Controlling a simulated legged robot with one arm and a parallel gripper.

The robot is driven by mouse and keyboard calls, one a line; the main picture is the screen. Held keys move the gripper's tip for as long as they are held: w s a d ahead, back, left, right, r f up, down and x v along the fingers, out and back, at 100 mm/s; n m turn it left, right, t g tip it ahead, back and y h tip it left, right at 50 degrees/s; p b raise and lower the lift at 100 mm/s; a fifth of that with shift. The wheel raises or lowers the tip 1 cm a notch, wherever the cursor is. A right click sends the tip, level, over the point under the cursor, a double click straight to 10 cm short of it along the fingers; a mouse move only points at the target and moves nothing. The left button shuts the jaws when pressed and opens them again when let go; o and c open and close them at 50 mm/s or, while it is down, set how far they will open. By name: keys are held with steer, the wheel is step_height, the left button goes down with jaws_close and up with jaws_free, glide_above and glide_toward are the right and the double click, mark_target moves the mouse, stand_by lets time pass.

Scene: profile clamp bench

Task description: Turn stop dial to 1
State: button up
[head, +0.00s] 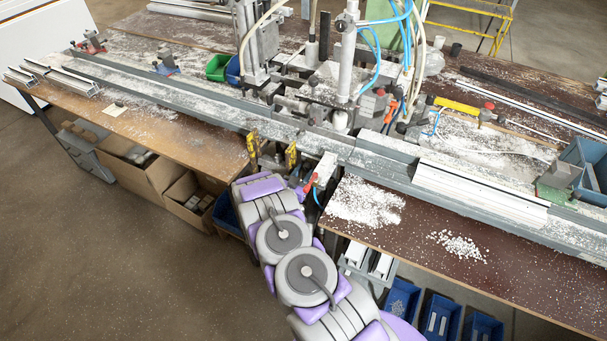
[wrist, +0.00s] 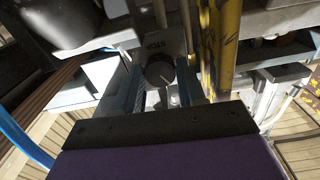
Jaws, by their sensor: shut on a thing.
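The stop dial (wrist: 159,72) is a dark round knob in the wrist view, with a light line on its face. It sits below a grey plate marked STOP (wrist: 153,46), whose lettering appears upside down. My gripper (wrist: 161,84) has one finger on each side of the dial and is shut on it. The number the dial points to cannot be read. In the head view my arm reaches the bench's front edge near two yellow uprights, and the dial and fingertips cannot be made out there.
A yellow bar (wrist: 224,45) stands close to the right of the dial in the wrist view. In the head view a long grey rail (head: 390,165) crosses the bench (head: 190,140). A red-handled clamp (head: 322,172) is just right of my arm. Blue bins (head: 402,300) stand below.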

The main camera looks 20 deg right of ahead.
steer(key=shift+a+f, duration=0.1)
steer(key=shift+a, duration=0.05)
steer(key=o, duration=0.8)
steer(key=shift+w+f, duration=0.1)
steer(key=shift+o, duration=1.3)
steer(key=p+v, duration=0.1)
steer(key=v, duration=1.6)
steer(key=shift+a, duration=0.15)
